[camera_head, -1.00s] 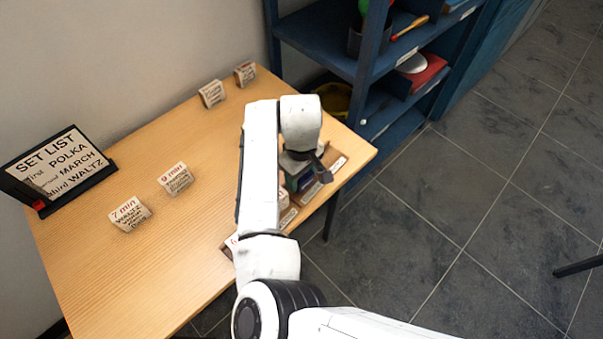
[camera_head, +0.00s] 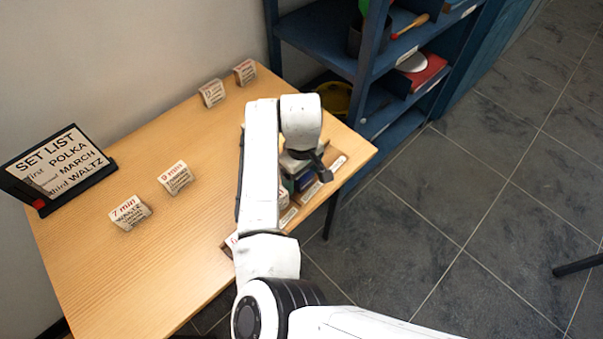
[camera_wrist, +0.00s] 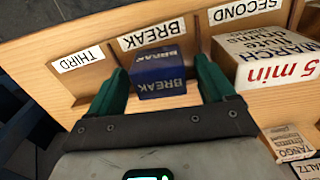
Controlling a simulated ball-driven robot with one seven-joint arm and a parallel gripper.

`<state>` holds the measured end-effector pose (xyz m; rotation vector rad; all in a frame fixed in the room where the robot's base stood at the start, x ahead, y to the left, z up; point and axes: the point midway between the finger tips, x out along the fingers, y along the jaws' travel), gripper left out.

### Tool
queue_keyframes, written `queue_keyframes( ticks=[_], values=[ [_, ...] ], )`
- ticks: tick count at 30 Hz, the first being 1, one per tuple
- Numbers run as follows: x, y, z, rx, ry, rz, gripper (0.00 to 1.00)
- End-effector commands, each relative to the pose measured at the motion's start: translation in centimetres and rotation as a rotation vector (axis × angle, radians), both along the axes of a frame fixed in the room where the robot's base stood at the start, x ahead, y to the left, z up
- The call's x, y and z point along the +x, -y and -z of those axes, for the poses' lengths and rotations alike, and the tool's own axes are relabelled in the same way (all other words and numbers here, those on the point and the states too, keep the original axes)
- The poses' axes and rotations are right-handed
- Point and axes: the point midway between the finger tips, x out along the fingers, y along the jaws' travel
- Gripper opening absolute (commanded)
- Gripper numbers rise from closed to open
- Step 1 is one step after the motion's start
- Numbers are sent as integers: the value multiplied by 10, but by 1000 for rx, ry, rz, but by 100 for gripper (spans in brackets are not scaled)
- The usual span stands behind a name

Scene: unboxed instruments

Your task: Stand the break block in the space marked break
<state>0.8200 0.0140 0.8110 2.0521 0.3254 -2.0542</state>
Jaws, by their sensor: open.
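The blue break block (camera_wrist: 160,75) stands in the space marked BREAK of the wooden rack (camera_wrist: 92,92), behind the BREAK label (camera_wrist: 152,33). My gripper (camera_wrist: 161,73) is open, with one green finger on each side of the block. A gap shows at the left finger; contact at the right finger is unclear. In the head view my gripper (camera_head: 313,172) is over the rack at the table's right edge, and my arm hides part of the rack.
The white MARCH 5 min block (camera_wrist: 270,60) fills the SECOND space. The THIRD space (camera_wrist: 85,88) is empty. Several other blocks, such as the 7 min block (camera_head: 129,213), stand on the table (camera_head: 120,270). A set list sign (camera_head: 60,170) is at left, a blue shelf (camera_head: 345,60) behind.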

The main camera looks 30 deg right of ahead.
Motion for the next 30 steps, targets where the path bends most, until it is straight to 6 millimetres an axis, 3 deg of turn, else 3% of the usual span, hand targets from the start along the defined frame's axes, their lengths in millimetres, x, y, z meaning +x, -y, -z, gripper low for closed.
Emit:
queue_keyframes(
  ticks=[18,30],
  values=[
    [1,1,-106,0,3,1,83],
    [0,0,-119,0,0,-1,83]
  ],
)
